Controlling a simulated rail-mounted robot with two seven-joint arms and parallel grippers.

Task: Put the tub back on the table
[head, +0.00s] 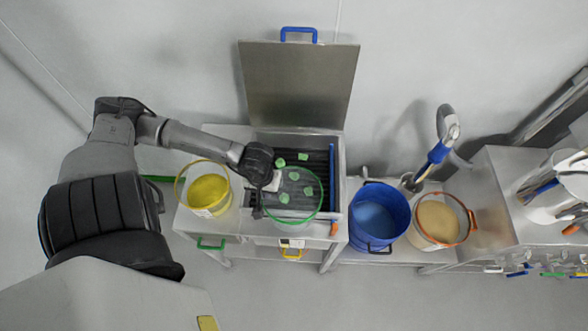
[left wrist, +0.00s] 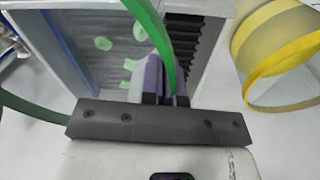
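A clear tub with a green rim (head: 318,208) hangs over the open steel box (head: 341,185) in the head view. My left gripper (head: 272,182) is at the left side of this rim. In the left wrist view the green rim (left wrist: 160,40) passes between the two purple finger pads, and my left gripper (left wrist: 166,92) is shut on it. Through the tub, green lumps (head: 308,191) show on the box's dark ribbed floor. Whether the tub's base touches the box is hidden. The steel table (head: 185,222) stands under the box. My right gripper is not in view.
A yellow tub (head: 208,192) stands left of the box and also shows in the left wrist view (left wrist: 280,45). The raised lid (head: 298,85) is behind. To the right stand a blue bucket (head: 378,215) and an orange-rimmed tub (head: 438,222).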

